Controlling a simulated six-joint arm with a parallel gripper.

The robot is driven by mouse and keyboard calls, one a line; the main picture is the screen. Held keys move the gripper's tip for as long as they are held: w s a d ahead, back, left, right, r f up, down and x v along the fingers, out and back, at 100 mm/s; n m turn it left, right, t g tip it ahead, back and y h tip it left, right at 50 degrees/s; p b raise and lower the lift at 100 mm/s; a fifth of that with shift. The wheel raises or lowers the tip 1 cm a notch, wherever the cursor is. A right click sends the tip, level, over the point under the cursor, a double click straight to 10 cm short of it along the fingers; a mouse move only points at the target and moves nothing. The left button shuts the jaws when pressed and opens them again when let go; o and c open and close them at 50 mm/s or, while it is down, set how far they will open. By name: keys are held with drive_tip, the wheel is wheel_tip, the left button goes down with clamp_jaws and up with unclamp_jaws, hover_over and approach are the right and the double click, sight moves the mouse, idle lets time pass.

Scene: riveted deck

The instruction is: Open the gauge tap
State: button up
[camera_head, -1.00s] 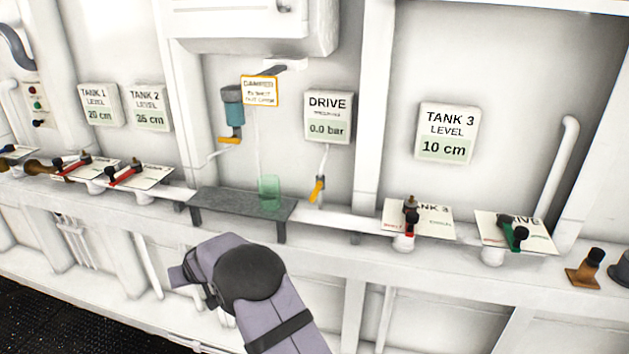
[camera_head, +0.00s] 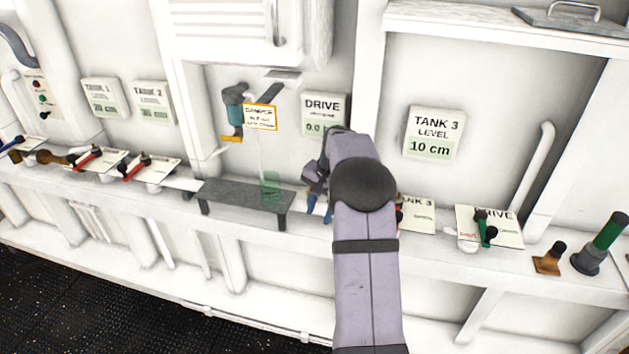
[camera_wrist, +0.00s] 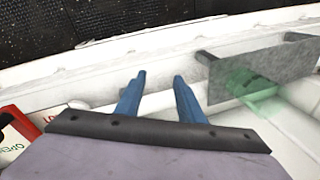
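The DRIVE pressure gauge (camera_head: 325,105) hangs on the wall, its reading partly covered by my arm. The orange-handled tap under it is hidden behind my arm and gripper in the head view, and I cannot make it out in the wrist view. My gripper (camera_head: 320,208) is low in front of the wall, below the gauge and just right of the small grey shelf. In the wrist view my gripper (camera_wrist: 159,80) has its two blue fingers apart with nothing visible between them.
The grey shelf (camera_head: 228,193) bears a translucent green cup (camera_head: 271,185), close to my fingers. Another orange-handled tap (camera_head: 231,138) hangs under a teal cylinder. The DRIVE valve (camera_head: 487,228) is farther right. A red handle (camera_wrist: 22,122) shows at the wrist view's left edge.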

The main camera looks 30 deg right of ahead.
drive_tip(key=w+d+r+n+t+h+b, duration=0.1)
drive_tip(key=w+d+r+n+t+h, duration=0.15)
drive_tip(key=w+r, duration=0.45)
drive_tip(key=shift+n, duration=0.45)
drive_tip(key=shift+s+p+x, duration=0.15)
drive_tip(key=shift+p+x, duration=0.85)
drive_tip(key=shift+x, duration=0.4)
drive_tip(key=shift+s+p+x, duration=0.15)
drive_tip(key=shift+p+x, duration=0.8)
drive_tip(key=shift+x, duration=0.45)
drive_tip(key=shift+a+f, duration=0.15)
